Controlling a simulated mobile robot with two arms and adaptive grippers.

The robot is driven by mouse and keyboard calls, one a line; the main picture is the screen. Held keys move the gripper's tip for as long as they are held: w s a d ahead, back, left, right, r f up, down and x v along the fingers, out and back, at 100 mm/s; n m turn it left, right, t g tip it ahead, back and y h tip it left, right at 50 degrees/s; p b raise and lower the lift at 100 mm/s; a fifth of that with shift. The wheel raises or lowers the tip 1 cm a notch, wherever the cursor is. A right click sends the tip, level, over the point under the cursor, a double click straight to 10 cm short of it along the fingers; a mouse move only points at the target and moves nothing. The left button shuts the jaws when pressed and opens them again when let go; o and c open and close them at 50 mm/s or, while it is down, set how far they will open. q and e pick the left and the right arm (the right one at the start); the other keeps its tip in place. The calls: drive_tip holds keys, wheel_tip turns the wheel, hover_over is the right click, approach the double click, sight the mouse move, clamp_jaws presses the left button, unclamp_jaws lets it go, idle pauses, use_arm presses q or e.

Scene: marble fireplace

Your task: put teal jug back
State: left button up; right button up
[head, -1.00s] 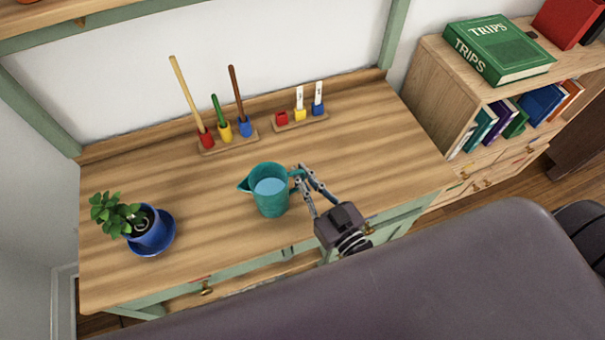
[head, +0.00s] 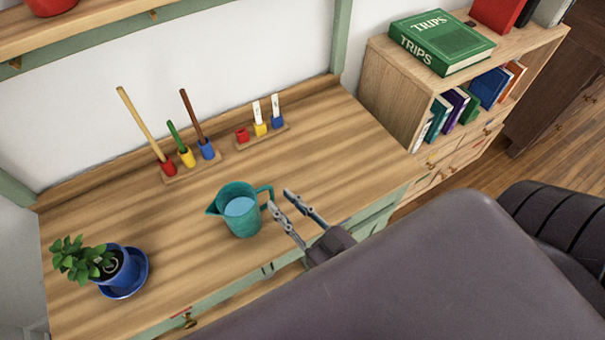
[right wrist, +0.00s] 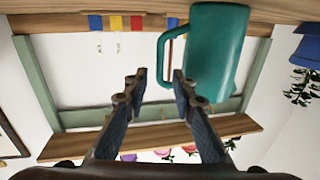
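The teal jug (head: 243,218) stands upright on the wooden desktop (head: 300,150), with pale blue liquid showing inside. Its spout points left and its handle faces right. My right gripper (head: 281,200) is open and empty just right of the handle, its two fingers spread and apart from the jug. In the right wrist view the picture is upside down; the jug (right wrist: 217,50) and its handle lie beyond the open fingertips (right wrist: 156,82). My left gripper is not in view.
A potted plant (head: 85,262) in a blue pot stands at the desk's left. Two wooden holders with colored pegs (head: 187,158) (head: 261,130) stand at the back. A bookshelf (head: 395,85) with a green book (head: 442,42) is at right. The desktop right of the jug is clear.

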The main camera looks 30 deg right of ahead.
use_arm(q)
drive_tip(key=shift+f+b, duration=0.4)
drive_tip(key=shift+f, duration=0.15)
use_arm(e)
drive_tip(key=v, duration=0.6)
drive_tip(key=shift+s, duration=0.35)
drive_tip(key=shift+d, duration=0.1)
